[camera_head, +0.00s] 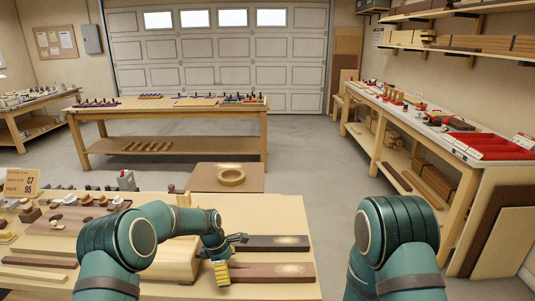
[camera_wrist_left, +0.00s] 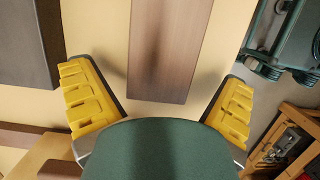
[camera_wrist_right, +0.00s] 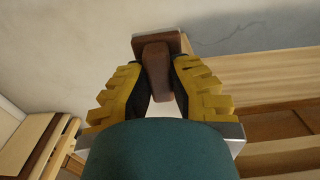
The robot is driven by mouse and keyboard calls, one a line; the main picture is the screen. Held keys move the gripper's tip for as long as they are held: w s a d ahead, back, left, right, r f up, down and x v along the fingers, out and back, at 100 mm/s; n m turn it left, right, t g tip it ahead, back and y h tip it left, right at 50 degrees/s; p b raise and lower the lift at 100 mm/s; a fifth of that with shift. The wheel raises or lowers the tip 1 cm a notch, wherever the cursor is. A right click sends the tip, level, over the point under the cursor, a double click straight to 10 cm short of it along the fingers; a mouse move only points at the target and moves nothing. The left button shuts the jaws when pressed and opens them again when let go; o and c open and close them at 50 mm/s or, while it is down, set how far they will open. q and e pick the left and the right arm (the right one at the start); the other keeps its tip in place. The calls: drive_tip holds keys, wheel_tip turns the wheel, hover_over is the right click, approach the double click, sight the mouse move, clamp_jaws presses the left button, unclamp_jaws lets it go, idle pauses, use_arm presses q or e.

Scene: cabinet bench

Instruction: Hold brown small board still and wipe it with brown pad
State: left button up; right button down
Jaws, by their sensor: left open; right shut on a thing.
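In the right wrist view my right gripper (camera_wrist_right: 161,85) is shut on the handle of the brown pad (camera_wrist_right: 155,60), held up away from the bench. The right gripper and pad are out of the head view.
A darker board (camera_head: 270,243), also smudged, lies just behind the brown one. A tan block (camera_head: 170,262) is left of my left gripper. Small wooden items and a sign (camera_head: 21,183) fill the bench's left side.

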drive_tip(key=w+a+r, duration=0.4)
drive_tip(key=w+r, duration=0.5)
drive_tip(key=w+a+r, duration=0.3)
drive_tip(key=w+r, duration=0.6)
drive_tip(key=r, duration=0.1)
drive_tip(key=w+a+r, duration=0.4)
drive_tip(key=w+r, duration=0.4)
drive_tip(key=r, duration=0.1)
wheel_tip(320, 180, down, 8)
drive_tip(key=shift+d+f, duration=0.15)
drive_tip(key=d+f, duration=0.2)
drive_tip(key=d, duration=0.1)
drive_tip(key=d+f, duration=0.1)
drive_tip(key=d, duration=0.1)
drive_tip(key=shift+w+d+f, duration=0.1)
drive_tip(key=shift+d+f, duration=0.1)
drive_tip(key=a, duration=1.1)
drive_tip(key=shift+a, duration=0.2)
drive_tip(key=d, duration=1.1)
drive_tip(key=shift+d, duration=0.3)
use_arm(q)
drive_tip(key=c, duration=1.2)
